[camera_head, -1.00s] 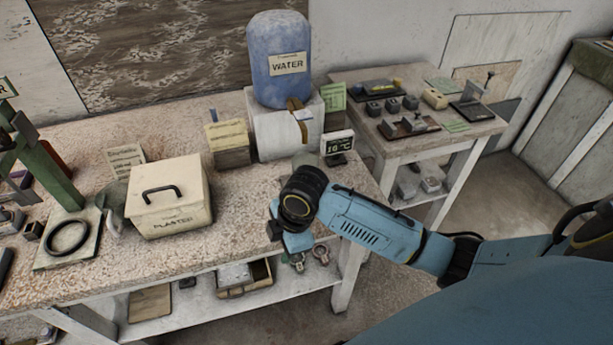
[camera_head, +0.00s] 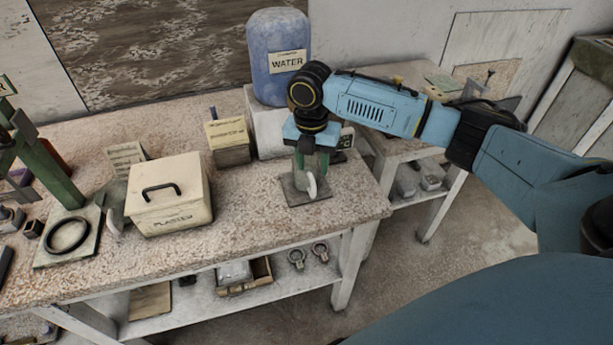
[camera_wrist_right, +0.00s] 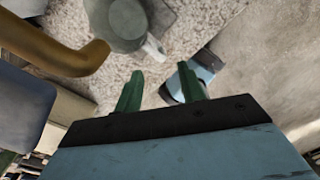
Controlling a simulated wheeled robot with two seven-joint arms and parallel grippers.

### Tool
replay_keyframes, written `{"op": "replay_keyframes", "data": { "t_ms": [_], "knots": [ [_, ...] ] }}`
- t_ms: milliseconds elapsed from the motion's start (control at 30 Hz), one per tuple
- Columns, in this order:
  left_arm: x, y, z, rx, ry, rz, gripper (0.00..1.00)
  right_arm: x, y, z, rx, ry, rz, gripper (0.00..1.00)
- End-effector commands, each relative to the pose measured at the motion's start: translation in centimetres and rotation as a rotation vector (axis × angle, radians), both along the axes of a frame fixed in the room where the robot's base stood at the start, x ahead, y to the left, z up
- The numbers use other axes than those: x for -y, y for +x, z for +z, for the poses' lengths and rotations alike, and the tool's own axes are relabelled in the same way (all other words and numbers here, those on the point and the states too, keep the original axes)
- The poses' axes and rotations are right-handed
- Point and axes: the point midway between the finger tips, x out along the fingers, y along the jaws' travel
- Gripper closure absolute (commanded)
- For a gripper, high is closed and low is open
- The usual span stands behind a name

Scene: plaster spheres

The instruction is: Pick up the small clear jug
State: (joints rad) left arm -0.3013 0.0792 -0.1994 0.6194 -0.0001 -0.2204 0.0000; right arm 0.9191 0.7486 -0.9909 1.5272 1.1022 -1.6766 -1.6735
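My right gripper (camera_head: 311,165) hangs near the table's right end, in front of the water container, with its green fingers pointing down. In the right wrist view its fingers (camera_wrist_right: 161,90) are apart with nothing between them. A greyish, see-through round vessel (camera_wrist_right: 115,25) with a pale lip or handle lies beyond the fingertips there; it looks like the small clear jug. In the head view the gripper hides most of it. Only a pale rounded piece (camera_head: 311,186) shows below the fingers, over a dark square plate (camera_head: 295,198). My left gripper is out of view.
The blue water container (camera_head: 278,85) stands on a white block behind the gripper, and its tan tap (camera_wrist_right: 60,52) is close in the wrist view. The small display (camera_head: 346,140) is partly hidden beside the gripper. A plaster box (camera_head: 170,200) stands left. The table front between is clear.

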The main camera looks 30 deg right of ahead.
Motion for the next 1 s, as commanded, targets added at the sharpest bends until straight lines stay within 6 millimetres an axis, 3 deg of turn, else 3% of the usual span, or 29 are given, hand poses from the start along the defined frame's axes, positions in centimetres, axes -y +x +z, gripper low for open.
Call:
{"op": "replay_keyframes", "data": {
  "t_ms": [100, 333, 600, 900, 1000],
  "knots": [
    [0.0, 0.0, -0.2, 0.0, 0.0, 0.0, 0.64, 0.0, -0.1, -1.9, -0.002, 0.001, -0.001, 0.6],
    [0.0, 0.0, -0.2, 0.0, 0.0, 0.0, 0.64, 0.0, -0.2, -3.5, -0.001, -0.001, -0.001, 0.6],
    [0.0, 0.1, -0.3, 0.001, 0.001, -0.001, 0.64, -0.1, -0.6, -7.3, 0.0, 0.0, -0.001, 0.6],
    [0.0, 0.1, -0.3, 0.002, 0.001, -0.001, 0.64, 0.0, -0.6, -7.9, 0.002, -0.001, 0.0, 0.6],
    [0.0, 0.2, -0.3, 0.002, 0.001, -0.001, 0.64, 0.0, -0.6, -7.9, 0.001, 0.0, -0.001, 0.71]
  ]
}}
